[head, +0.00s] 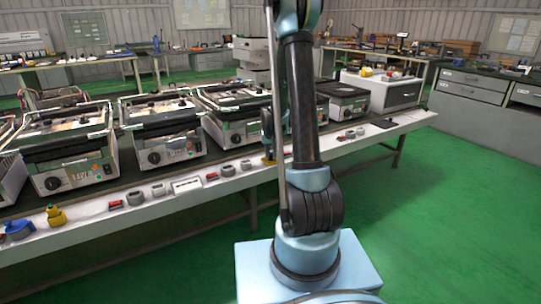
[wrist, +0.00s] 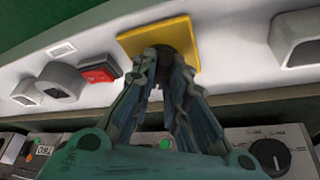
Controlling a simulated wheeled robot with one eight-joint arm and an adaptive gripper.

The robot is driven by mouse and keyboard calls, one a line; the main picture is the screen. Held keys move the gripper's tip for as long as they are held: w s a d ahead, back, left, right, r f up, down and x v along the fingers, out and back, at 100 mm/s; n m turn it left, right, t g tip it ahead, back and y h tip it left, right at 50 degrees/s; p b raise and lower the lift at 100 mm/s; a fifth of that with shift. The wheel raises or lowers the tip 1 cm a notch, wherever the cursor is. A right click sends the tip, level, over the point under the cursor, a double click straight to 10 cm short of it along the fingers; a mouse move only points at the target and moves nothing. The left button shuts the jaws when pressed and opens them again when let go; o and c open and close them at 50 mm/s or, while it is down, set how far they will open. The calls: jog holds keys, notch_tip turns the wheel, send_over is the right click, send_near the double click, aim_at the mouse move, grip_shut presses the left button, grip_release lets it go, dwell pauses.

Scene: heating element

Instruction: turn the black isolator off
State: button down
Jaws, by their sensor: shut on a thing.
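The black isolator (wrist: 177,42) sits on a square yellow plate (wrist: 190,36) on the white front rail of the bench in the wrist view. My gripper (wrist: 163,56) has its fingertips close together on the isolator's dark knob. The fingertips hide much of the knob, so its exact turn position cannot be told. In the head view, a bit of the yellow plate (head: 268,161) shows beside my arm. My gripper (head: 267,148) is there at the rail, partly hidden by the arm.
A red switch (wrist: 100,72) and grey sockets (wrist: 60,82) are left of the plate, and another grey socket (wrist: 297,38) is right. Heater units with dials (head: 163,143) stand along the bench. Green floor (head: 400,210) is clear at right.

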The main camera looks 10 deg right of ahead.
jog(key=n+y, duration=0.1)
jog(key=n, duration=0.2)
jog(key=n+y, duration=0.1)
jog(key=n, duration=0.2)
jog(key=shift+w+d, duration=0.1)
jog(key=shift+d, duration=0.1)
jog(key=shift+n+y, duration=0.3)
jog(key=shift+n, duration=0.1)
jog(key=c, duration=1.6)
grip_release()
jog(key=shift+g, duration=0.3)
jog(key=v, duration=1.2)
